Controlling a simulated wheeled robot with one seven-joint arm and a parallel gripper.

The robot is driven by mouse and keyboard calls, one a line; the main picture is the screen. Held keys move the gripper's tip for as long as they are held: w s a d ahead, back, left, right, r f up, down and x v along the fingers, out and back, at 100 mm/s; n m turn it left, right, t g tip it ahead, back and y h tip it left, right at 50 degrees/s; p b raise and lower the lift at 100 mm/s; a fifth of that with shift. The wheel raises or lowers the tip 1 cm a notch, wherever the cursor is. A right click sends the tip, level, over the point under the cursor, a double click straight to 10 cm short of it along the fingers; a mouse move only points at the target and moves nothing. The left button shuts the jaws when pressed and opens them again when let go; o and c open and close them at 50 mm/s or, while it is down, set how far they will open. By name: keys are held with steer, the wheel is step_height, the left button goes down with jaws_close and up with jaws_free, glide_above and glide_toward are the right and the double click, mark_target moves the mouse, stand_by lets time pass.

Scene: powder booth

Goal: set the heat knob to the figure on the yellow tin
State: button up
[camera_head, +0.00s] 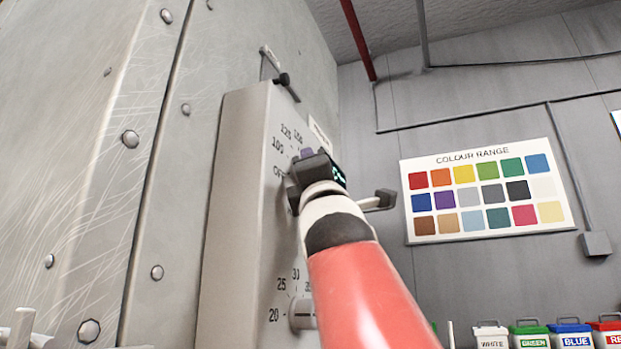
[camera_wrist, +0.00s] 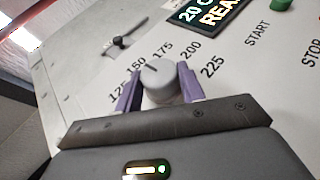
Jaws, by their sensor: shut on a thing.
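The heat knob (camera_wrist: 160,75) is a round pale grey knob on the control panel (camera_wrist: 240,85), ringed by figures from 125 to 225 in the wrist view. Its dark pointer mark points up and slightly left, seemingly between 150 and 175. My gripper (camera_wrist: 160,90) is shut on it, one purple finger on each side. In the head view my gripper (camera_head: 312,165) is at the upper part of the panel and hides the knob. I do not see a yellow tin in either view.
A second knob (camera_head: 302,313) with figures from 20 sits lower on the panel. A lit display (camera_wrist: 212,15) and START and STOP labels are beside the heat scale. A colour chart (camera_head: 485,190) hangs on the back wall. Tins labelled WHITE (camera_head: 491,341), GREEN and BLUE stand at lower right.

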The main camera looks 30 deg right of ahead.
steer(key=m+g+h+p, duration=0.1)
steer(key=m+g, duration=0.1)
steer(key=r+m+g+h+p, duration=0.1)
steer(key=g+p, duration=0.1)
steer(key=shift+s+a+r+m+p, duration=0.1)
steer(key=shift+a+m+p, duration=0.1)
steer(key=shift+m+p, duration=0.15)
steer(key=shift+m+g+p, duration=1)
steer(key=shift+m+g, duration=0.05)
steer(key=shift+g, duration=0.65)
steer(key=o, duration=1)
steer(key=shift+f, duration=0.2)
steer(key=shift+s, duration=0.1)
